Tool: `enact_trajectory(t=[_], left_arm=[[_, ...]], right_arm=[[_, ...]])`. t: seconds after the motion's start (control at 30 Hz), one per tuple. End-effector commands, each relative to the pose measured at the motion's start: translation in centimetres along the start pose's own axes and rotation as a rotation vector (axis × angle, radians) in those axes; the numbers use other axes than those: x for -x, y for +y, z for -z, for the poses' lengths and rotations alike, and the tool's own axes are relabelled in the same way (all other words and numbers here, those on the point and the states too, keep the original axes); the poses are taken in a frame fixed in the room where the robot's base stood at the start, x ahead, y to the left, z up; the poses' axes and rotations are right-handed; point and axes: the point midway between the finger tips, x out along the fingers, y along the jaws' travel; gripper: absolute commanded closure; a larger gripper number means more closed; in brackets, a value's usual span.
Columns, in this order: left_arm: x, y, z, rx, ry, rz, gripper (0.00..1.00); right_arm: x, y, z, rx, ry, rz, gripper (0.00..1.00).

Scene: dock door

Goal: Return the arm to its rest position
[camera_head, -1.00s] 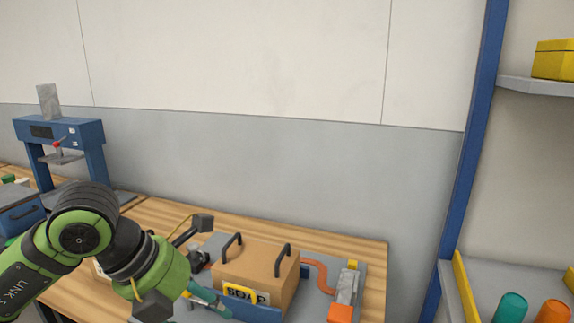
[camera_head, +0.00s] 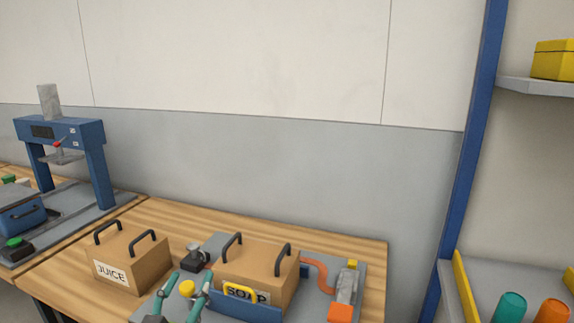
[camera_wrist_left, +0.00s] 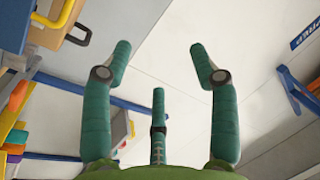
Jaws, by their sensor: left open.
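My left gripper (camera_head: 191,279) shows at the bottom of the head view, with teal fingers spread apart. In the left wrist view its fingers (camera_wrist_left: 160,62) stand wide open with nothing between them. Only the fingers and a bit of the wrist show in the head view; the rest of the arm is out of frame. My right gripper is not in view.
An orange-ended clamp (camera_head: 345,290) is right of the SOAP box. A blue press (camera_head: 62,133) stands left, a shelf (camera_head: 540,86) right.

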Motion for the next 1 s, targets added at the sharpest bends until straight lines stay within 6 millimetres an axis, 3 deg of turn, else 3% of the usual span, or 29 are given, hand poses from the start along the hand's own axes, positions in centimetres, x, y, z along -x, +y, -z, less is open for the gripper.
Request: enact_trajectory(t=[0.03, 0.1, 0.2, 0.3, 0.5, 0.7, 0.8, 1.0], left_arm=[[1.4, 0.3, -3.7, 0.037, -0.144, 0.001, 0.4], [3.7, 0.9, -8.6, 0.076, -0.344, -0.007, 0.4], [8.2, 2.3, -14.4, 0.123, -0.611, -0.041, 0.4], [13.0, 3.8, -18.4, 0.156, -0.832, -0.09, 0.4], [21.4, 6.4, -22.5, 0.201, -1.155, -0.196, 0.4], [29.0, 8.5, -23.8, 0.24, -1.406, -0.312, 0.4], [28.3, 9.4, -26.5, 0.233, -1.408, -0.312, 0.4], [28.6, 11.6, -31.8, 0.229, -1.433, -0.321, 0.4]], right_arm=[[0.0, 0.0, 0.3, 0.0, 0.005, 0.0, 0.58], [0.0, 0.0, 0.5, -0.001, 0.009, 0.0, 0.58], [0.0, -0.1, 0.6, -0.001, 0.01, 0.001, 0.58], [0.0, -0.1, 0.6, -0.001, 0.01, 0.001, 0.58], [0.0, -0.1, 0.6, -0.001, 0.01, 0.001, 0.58], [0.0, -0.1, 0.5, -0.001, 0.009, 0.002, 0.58], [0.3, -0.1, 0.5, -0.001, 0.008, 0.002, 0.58], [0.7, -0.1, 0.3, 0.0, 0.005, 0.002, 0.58]])
